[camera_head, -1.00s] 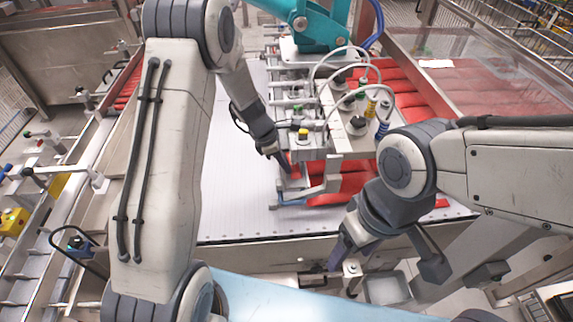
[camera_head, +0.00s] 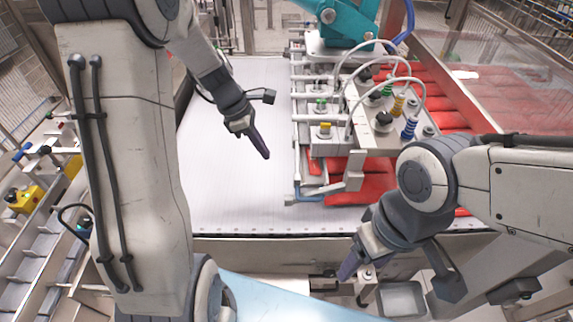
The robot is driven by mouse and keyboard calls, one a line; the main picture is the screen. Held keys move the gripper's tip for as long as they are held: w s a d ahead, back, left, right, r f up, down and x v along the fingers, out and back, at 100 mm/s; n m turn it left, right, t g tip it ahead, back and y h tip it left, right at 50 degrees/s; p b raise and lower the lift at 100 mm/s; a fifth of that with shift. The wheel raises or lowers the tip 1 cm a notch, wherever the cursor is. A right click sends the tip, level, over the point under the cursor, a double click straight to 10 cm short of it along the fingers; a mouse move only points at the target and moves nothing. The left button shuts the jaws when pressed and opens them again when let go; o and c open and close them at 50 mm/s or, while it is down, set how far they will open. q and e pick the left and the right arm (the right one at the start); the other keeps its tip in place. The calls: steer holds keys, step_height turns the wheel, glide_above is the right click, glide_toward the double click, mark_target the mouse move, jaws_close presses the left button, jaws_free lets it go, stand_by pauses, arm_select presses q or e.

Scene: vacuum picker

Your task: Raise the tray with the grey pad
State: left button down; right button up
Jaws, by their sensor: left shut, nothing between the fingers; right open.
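My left gripper (camera_head: 262,150) is shut and empty. It points down over the bare white belt (camera_head: 232,205), left of the vacuum picker (camera_head: 350,130) and apart from it. The picker has white hoses and coloured fittings and sits over red packs (camera_head: 372,180). My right gripper (camera_head: 349,268) is open at the front edge of the belt, close to a small metal bracket (camera_head: 367,277). I see no clear grey pad. A small shallow grey tray (camera_head: 402,299) is low at the front, right of the bracket; I cannot tell if it is the task's tray.
A teal arm (camera_head: 340,20) stands above the picker at the back. A clear panel (camera_head: 510,100) covers the red packs at the right. Metal rails and a yellow part (camera_head: 24,198) line the left. The left part of the belt is free.

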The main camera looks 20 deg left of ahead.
arm_select(q)
steer(key=w+d+f+p, duration=0.2)
steer(key=d+f+p, duration=0.1)
steer(key=d+f, duration=0.4)
steer(key=shift+x, duration=1.1)
arm_select(e)
step_height(320, 180, up, 3)
steer(key=shift+f, duration=0.15)
arm_select(q)
steer(key=shift+a+f, duration=0.1)
steer(key=shift+a, duration=0.1)
